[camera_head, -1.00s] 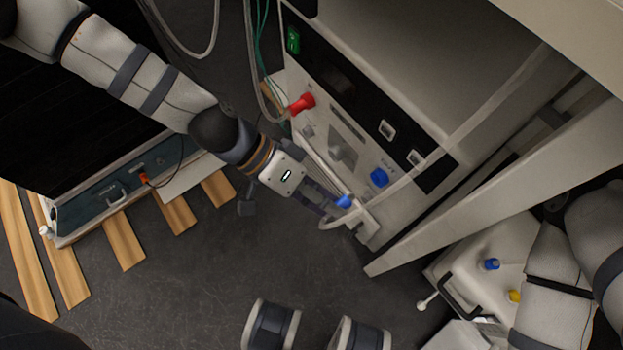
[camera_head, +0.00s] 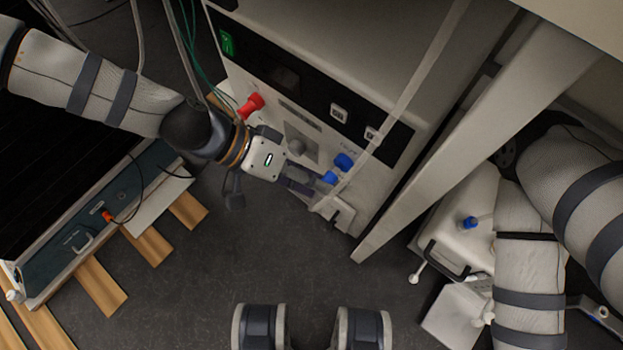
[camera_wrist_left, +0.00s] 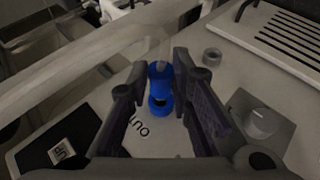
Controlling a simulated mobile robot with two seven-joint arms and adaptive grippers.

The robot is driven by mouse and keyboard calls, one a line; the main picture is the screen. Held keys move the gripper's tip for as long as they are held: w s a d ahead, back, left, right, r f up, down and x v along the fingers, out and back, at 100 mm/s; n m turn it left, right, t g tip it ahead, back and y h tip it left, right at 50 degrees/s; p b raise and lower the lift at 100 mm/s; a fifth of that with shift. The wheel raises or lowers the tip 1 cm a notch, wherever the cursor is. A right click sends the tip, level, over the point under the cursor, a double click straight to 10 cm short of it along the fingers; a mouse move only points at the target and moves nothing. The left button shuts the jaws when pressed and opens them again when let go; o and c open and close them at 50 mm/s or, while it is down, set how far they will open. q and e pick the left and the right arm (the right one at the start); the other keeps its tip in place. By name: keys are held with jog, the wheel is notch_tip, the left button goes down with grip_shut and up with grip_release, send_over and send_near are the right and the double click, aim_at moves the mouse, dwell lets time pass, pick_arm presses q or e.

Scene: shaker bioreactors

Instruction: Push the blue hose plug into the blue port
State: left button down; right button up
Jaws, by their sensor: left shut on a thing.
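My left gripper (camera_head: 318,185) is shut on the blue hose plug (camera_head: 329,178), in front of the pale machine's panel. The blue port (camera_head: 344,161) is just up and to the right of the plug in the head view. In the left wrist view the plug (camera_wrist_left: 160,72) is between the two fingers (camera_wrist_left: 158,88), with a pale hose rising from it. The port (camera_wrist_left: 160,108) is right below it there, with a dark gap showing between; I cannot tell whether they touch. My right gripper is out of view; only its arm shows.
A red connector (camera_head: 251,105) and a green switch (camera_head: 227,43) are on the panel left of the port. A knob (camera_wrist_left: 262,122) is beside it in the wrist view. A pale bar (camera_head: 450,140) stands to the right. A white container (camera_head: 460,220) is beyond it.

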pick_arm(q)
jog(key=shift+w+d, duration=0.7)
jog(key=shift+w, duration=0.2)
dwell(1.7)
jog(key=c, duration=1.4)
grip_release()
jog(key=shift+o, duration=0.2)
jog(key=v, duration=1.2)
